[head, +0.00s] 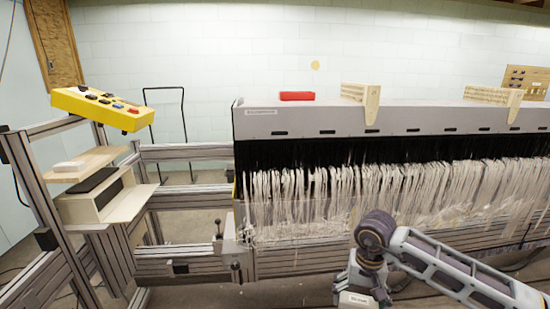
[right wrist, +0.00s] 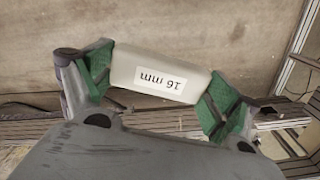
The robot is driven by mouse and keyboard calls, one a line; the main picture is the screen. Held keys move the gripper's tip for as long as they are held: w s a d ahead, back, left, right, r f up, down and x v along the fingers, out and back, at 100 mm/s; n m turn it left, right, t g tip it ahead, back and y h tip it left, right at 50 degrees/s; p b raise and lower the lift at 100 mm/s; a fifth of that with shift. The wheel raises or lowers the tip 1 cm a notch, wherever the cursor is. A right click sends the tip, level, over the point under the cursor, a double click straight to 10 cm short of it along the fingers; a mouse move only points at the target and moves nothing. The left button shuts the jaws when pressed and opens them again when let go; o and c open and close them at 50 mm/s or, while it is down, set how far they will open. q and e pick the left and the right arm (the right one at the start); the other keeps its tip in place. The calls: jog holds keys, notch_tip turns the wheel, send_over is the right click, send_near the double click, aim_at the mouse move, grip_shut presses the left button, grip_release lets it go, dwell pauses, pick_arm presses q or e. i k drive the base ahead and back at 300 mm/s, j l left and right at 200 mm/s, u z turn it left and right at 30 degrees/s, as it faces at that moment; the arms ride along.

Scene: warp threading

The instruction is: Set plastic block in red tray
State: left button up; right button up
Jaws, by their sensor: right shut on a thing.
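In the head view the block (head: 357,300) shows at the bottom edge, below my right arm and in front of the machine. The red tray (head: 297,96) is small and sits on the left part of the machine's grey top, far above and beyond the gripper. Its inside is not visible. My left gripper is not in view.
The grey machine top (head: 300,120) also bears wooden racks (head: 361,97). Pale threads (head: 350,190) hang in front below it. At the left stand a yellow control box (head: 103,108) and a wooden shelf (head: 90,163) with a white object (head: 69,167). The top around the red tray is clear.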

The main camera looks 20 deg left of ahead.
aim_at(297, 99)
jog(key=i+l+u, duration=0.2)
jog(key=i, duration=0.15)
jog(key=i+u, duration=0.25)
jog(key=i, duration=0.15)
jog(key=i+l, duration=0.15)
jog(key=i+z, duration=0.05)
jog(key=i, duration=0.05)
